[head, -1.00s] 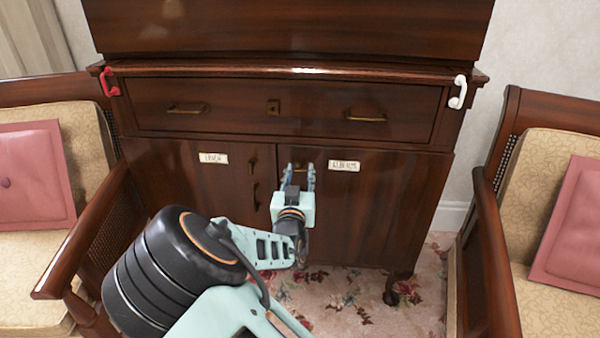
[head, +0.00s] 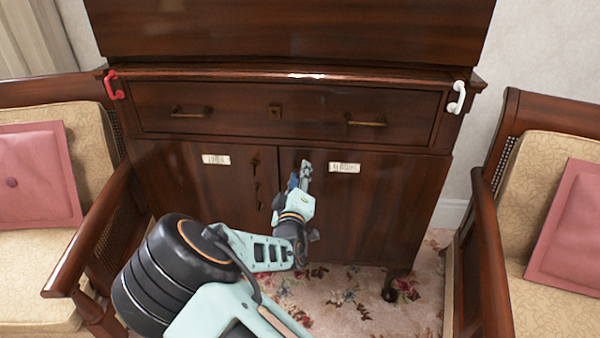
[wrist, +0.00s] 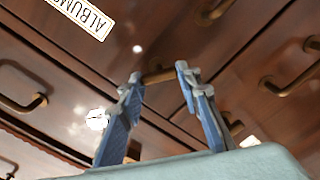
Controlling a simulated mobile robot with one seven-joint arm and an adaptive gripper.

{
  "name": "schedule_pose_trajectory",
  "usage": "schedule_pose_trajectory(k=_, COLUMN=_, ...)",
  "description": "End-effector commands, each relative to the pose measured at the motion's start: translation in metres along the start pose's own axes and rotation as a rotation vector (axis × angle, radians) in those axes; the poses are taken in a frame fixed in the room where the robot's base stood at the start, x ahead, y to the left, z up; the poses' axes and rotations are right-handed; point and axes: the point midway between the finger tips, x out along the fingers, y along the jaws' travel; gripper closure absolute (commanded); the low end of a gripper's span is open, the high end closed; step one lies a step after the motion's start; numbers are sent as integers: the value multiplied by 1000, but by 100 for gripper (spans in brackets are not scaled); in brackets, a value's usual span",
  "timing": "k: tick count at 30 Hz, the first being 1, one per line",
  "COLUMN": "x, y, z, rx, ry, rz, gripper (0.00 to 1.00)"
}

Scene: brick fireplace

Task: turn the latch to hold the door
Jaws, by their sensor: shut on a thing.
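The wooden cabinet has a left door (head: 190,200) and a right door (head: 370,210), both looking shut. A small brass latch (wrist: 157,76) sits near the seam between them, seen in the wrist view between my fingertips. In the head view my fingers hide it. My gripper (head: 301,176) reaches up to the top of the doors, tilted, with its blue-grey fingers closed around the latch. In the wrist view my gripper (wrist: 160,78) has one finger on each side of the latch. The latch's exact angle is hard to tell.
Above the doors is a drawer (head: 230,98) with two brass handles. A label reading ALBUMS (wrist: 82,15) is on the right door.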

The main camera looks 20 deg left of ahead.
Motion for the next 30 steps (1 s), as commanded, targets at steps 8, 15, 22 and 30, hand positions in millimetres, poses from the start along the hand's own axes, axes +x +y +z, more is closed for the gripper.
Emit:
schedule_pose_trajectory(k=8, x=0, y=0, z=0, rx=-258, ry=0, rz=0, gripper=93)
schedule_pose_trajectory(k=15, x=0, y=-2, z=0, rx=-444, ry=-1, rz=0, gripper=93)
schedule_pose_trajectory(k=22, x=0, y=-2, z=1, rx=-561, ry=-1, rz=0, gripper=93)
schedule_pose_trajectory(k=30, x=0, y=-2, z=1, rx=-622, ry=-1, rz=0, gripper=93)
